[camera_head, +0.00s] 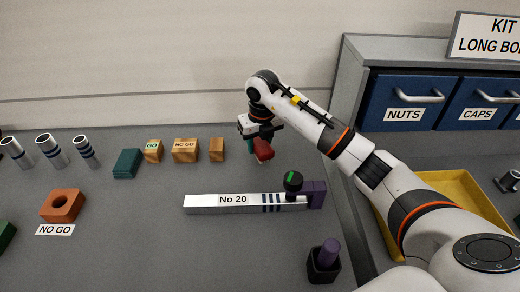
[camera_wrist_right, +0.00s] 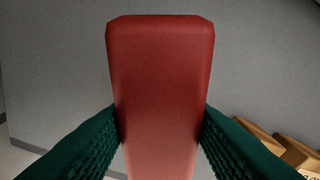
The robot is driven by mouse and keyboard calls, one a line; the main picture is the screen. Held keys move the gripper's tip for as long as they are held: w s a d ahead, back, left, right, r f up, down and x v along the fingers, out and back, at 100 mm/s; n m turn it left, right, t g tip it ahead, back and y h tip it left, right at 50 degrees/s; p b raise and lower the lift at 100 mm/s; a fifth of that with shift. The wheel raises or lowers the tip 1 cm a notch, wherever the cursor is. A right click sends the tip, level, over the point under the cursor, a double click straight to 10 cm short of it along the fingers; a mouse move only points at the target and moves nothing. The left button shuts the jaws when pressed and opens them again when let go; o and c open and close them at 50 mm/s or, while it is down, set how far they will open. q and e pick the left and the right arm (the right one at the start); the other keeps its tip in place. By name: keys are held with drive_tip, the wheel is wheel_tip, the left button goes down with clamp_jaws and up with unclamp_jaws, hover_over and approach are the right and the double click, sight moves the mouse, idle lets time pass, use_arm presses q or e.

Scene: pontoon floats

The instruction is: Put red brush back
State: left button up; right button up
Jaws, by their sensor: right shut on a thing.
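A red block-like thing, which looks like the red brush (camera_head: 263,150), is held in my right gripper (camera_head: 256,140) above the grey bench, right of the small wooden blocks. In the right wrist view the red brush (camera_wrist_right: 160,80) fills the middle, with the dark green ribbed fingers of my right gripper (camera_wrist_right: 160,135) closed on its two sides. Its lower end is cut off by that view's edge. I cannot tell how far it is above the bench. My left gripper is not in view.
A silver bar (camera_head: 230,203) marked "No 20" lies in front, with a black knob (camera_head: 293,182) and purple end. A dark cup (camera_head: 322,267) holds a purple thing. Wooden blocks (camera_head: 185,151) and a green block (camera_head: 127,163) stand left. Blue drawers (camera_head: 402,98) and a yellow tray (camera_head: 462,185) are right.

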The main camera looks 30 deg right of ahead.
wheel_tip(320, 180, down, 2)
drive_tip(key=shift+f, duration=0.55)
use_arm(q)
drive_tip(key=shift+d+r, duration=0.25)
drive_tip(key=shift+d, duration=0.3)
use_arm(e)
drive_tip(key=shift+f, duration=0.1)
drive_tip(key=shift+f, duration=0.15)
drive_tip(key=o, duration=1)
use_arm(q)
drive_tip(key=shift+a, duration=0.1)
